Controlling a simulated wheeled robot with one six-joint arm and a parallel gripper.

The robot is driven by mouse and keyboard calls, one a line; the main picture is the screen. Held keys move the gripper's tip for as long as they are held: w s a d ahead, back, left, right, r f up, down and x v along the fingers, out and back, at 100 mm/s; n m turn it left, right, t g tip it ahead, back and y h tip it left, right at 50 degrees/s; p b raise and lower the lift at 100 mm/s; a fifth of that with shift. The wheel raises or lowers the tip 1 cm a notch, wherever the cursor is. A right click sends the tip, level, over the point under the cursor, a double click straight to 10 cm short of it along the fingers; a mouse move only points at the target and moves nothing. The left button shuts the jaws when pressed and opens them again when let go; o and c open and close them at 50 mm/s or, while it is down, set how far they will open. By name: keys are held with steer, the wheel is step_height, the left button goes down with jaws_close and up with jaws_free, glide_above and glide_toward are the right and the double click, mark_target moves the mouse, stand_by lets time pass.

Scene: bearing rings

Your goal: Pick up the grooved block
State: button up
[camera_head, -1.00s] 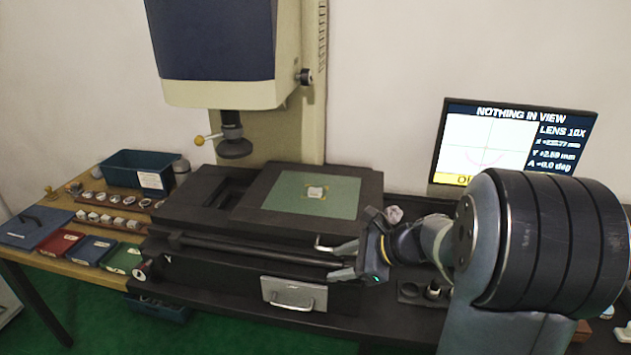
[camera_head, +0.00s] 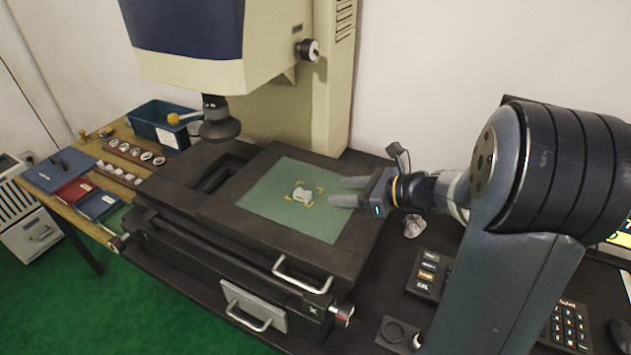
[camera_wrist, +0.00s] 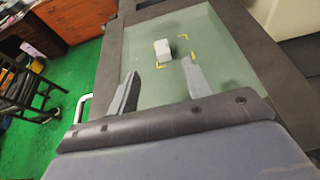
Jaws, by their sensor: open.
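The grooved block (camera_head: 302,195) is a small whitish block on the green glass plate (camera_head: 262,206) of the microscope stage, between yellow corner marks. It also shows in the wrist view (camera_wrist: 163,50), just beyond my fingertips; its groove is hard to make out there. My gripper (camera_head: 337,191) is open and empty, to the right of the block in the head view, with its fingers pointing at it. In the wrist view the two fingers (camera_wrist: 160,70) stand apart, with the block ahead of the gap. The fingers do not touch the block.
The microscope head with its dark lens (camera_head: 219,122) hangs to the left above the stage. A stage handle (camera_head: 300,277) sticks out at the front. A blue bin (camera_head: 157,125), trays and several rings stand on the wooden table at left. A keypad (camera_head: 428,272) lies at right.

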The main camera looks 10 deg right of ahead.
mark_target(303, 192)
steer(key=shift+w, duration=0.2)
steer(key=x, duration=0.4)
steer(key=shift+w+a+f, duration=0.15)
steer(key=shift+a+f, duration=0.05)
steer(key=shift+a, duration=0.1)
steer(key=shift+f+p+x, duration=0.15)
steer(key=shift+p+x, duration=0.1)
steer(key=shift+x, duration=1.2)
steer(key=shift+f+p+x, duration=0.15)
steer(key=shift+p+x, duration=0.05)
steer(key=shift+x, duration=1.25)
steer(key=shift+d, duration=0.1)
steer(key=shift+c, duration=0.6)
jaws_close()
